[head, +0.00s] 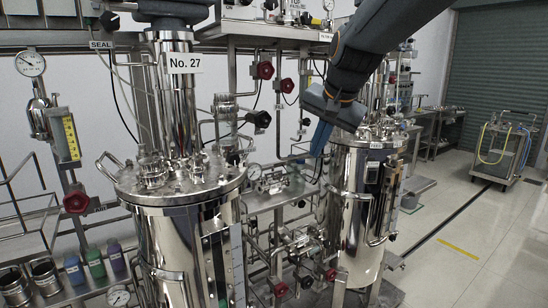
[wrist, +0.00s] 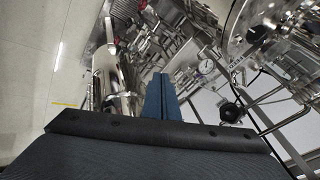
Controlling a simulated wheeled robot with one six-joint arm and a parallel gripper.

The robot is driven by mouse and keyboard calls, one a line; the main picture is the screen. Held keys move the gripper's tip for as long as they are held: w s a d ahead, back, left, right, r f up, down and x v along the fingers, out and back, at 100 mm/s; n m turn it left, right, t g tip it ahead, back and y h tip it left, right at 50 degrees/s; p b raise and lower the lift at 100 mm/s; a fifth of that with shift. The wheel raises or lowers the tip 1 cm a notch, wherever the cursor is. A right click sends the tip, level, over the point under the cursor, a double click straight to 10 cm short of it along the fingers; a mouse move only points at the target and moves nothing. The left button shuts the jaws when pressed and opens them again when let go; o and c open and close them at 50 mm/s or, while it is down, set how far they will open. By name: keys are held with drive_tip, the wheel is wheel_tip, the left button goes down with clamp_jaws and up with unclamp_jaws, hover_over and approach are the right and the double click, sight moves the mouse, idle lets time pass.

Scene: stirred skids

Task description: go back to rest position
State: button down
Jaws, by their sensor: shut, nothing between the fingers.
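My gripper (head: 319,138) hangs from the dark arm in the upper right half of the head view, in front of the second steel vessel. Its blue fingers are together with nothing between them. In the wrist view the shut fingers (wrist: 160,92) point up the picture, with pipework beyond them. No object touches the fingertips as far as I can see.
A large steel vessel (head: 190,235) labelled No. 27 stands at left front. A second vessel (head: 345,215) stands behind my gripper. Pipes, red valve handwheels (head: 265,70) and gauges fill the space between. Open floor (head: 475,235) and a trolley (head: 502,150) lie to the right.

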drive_tip(key=s+d+f+n+g+h, duration=0.1)
drive_tip(key=s+d+f+n+g, duration=0.1)
drive_tip(key=s+f, duration=0.9)
drive_tip(key=s+d+f+n+g, duration=0.2)
drive_tip(key=s+d+f, duration=0.4)
drive_tip(key=s+f, duration=0.6)
wheel_tip(320, 180, down, 4)
drive_tip(key=shift+d+r+n+g+h, duration=0.2)
drive_tip(key=shift+d+n+g+h, duration=0.2)
drive_tip(key=shift+n, duration=0.5)
drive_tip(key=shift+s, duration=0.1)
